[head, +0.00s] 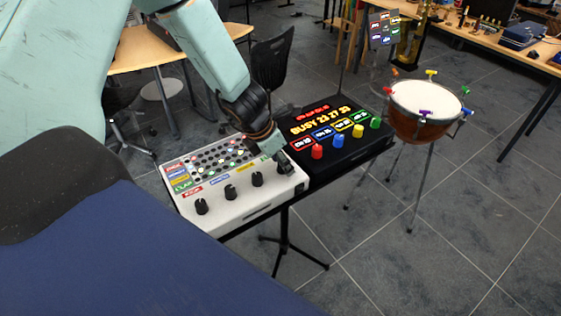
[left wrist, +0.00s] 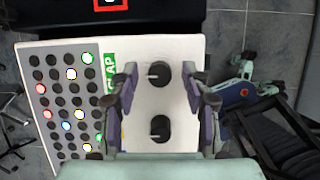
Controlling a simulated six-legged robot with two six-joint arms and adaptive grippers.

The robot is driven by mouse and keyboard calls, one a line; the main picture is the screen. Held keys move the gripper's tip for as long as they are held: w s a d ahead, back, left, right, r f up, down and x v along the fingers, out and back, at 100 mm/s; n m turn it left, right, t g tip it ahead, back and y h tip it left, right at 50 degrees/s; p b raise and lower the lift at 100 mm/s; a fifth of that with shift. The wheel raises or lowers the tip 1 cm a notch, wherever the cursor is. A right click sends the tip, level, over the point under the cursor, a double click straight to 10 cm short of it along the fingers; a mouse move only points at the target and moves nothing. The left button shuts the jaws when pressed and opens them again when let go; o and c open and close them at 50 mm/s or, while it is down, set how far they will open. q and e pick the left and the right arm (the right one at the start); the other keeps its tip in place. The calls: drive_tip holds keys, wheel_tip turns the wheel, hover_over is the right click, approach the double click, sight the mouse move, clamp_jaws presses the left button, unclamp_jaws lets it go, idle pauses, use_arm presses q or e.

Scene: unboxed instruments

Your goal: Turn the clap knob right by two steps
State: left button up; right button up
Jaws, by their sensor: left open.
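The white instrument box (head: 245,208) has a row of black knobs along its front edge. The clap knob (left wrist: 158,74) is in the left wrist view, level with a green label (left wrist: 109,73) ending in "AP". Its white mark points left in that view. My left gripper (left wrist: 160,72) is open, with one finger on either side of this knob; I cannot tell whether they touch it. In the head view my left gripper (head: 283,160) is over the rightmost knob and largely hides it. My right gripper is not in view.
Another knob (left wrist: 160,128) is close by. A grid of lit and dark buttons (left wrist: 66,100) lies behind the knobs. A black box (head: 335,138) with coloured knobs and a lit display adjoins on the right. A drum (head: 427,105) stands further right.

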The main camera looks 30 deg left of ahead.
use_arm(q)
drive_tip(key=shift+s+a, duration=0.1)
drive_tip(key=c, duration=0.6)
clamp_jaws()
drive_tip(key=shift+r, duration=0.1)
